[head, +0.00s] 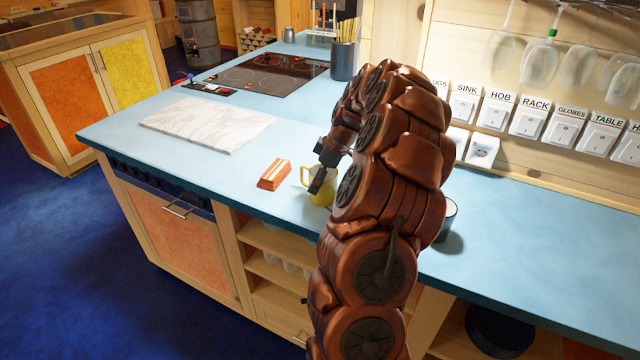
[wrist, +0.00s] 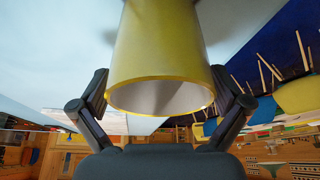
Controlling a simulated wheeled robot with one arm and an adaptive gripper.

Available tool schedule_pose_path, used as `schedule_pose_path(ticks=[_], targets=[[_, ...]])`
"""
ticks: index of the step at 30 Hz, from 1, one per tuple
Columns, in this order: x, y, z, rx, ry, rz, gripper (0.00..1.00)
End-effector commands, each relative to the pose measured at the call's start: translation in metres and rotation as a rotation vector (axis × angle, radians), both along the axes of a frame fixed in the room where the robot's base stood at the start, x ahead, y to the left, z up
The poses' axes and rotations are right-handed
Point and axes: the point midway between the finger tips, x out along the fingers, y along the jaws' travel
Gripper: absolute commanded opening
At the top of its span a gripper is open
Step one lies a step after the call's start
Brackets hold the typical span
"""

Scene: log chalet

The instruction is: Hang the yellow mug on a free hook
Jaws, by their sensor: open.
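The yellow mug (head: 325,196) stands on the blue counter (head: 245,195), partly hidden behind my arm in the head view. My gripper (head: 321,172) is at the mug. In the wrist view the yellow mug (wrist: 158,45) fills the space between the two fingers of my gripper (wrist: 160,92), with its open rim towards the camera. The fingers are spread on either side of it; whether they touch it is unclear. I cannot make out a free mug hook in either view.
An orange-and-white striped block (head: 274,174) lies left of the mug. A dark cup (head: 447,220) stands right of my arm. A marble board (head: 205,124) and hob (head: 262,74) lie further back. Glasses (head: 540,60) hang above the labelled switches (head: 530,118).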

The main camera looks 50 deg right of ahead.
Motion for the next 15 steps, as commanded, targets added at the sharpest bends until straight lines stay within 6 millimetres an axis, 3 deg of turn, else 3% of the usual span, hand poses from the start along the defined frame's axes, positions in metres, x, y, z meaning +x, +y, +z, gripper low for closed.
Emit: schedule_pose_path(ticks=[2,15], targets=[[0.0,0.0,0.0,0.0,0.0,0.0,0.99],[0.0001,0.0,0.0004,-0.001,-0.001,0.001,0.53]])
